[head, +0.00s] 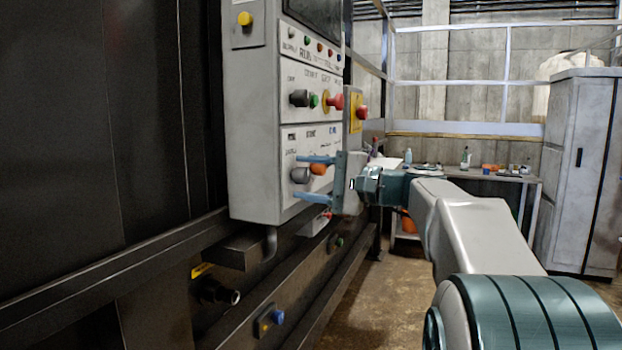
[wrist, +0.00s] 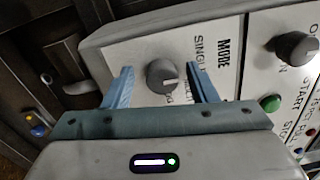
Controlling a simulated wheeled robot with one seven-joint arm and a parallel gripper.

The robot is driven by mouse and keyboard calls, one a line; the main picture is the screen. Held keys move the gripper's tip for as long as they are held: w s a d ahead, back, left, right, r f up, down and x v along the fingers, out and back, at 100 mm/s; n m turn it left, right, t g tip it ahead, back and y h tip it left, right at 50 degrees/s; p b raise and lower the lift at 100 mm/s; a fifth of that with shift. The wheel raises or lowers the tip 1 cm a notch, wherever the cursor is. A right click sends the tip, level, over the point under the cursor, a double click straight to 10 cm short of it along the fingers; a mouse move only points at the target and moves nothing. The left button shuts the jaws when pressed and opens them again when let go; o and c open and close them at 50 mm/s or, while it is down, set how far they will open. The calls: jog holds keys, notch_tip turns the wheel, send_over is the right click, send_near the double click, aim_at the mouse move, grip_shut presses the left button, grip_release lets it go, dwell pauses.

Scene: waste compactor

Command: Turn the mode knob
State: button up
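The mode knob (wrist: 162,76) is a round grey knob with a pale pointer mark, on the light panel under the word MODE. In the head view the grey knob (head: 300,175) sits on the lower part of the control box. My gripper (head: 297,177) is open, its two blue fingers pointing at the panel, one above and one below the knob. In the wrist view the fingers of my gripper (wrist: 162,70) stand on either side of the knob with a gap at each side. I cannot tell exactly how far the fingertips are from the panel.
An orange control (head: 318,169) is close beside the knob, near my fingers. Above are a dark knob (head: 298,98), a green button (head: 313,101) and a red button (head: 336,102). A dark rail (head: 120,265) runs below the box. A workbench (head: 480,174) and grey cabinet (head: 581,170) stand behind.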

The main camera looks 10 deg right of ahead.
jog(key=shift+d, duration=0.1)
jog(key=v, duration=1.3)
jog(key=shift+s+d+p, duration=0.2)
jog(key=shift+s+p, duration=0.05)
jog(key=shift+p, duration=0.1)
jog(key=s+a+f+n+g+h+p, duration=0.1)
jog(key=s+a+f+g+h+p, duration=0.6)
jog(key=a+f+p, duration=0.4)
jog(key=s+f+n+h+p, duration=0.6)
jog(key=s+n+h, duration=0.1)
jog(key=s, duration=0.5)
jog(key=shift+n+g+h+p, duration=0.3)
jog(key=shift+g+h+p, duration=0.05)
jog(key=shift+g+h, duration=0.05)
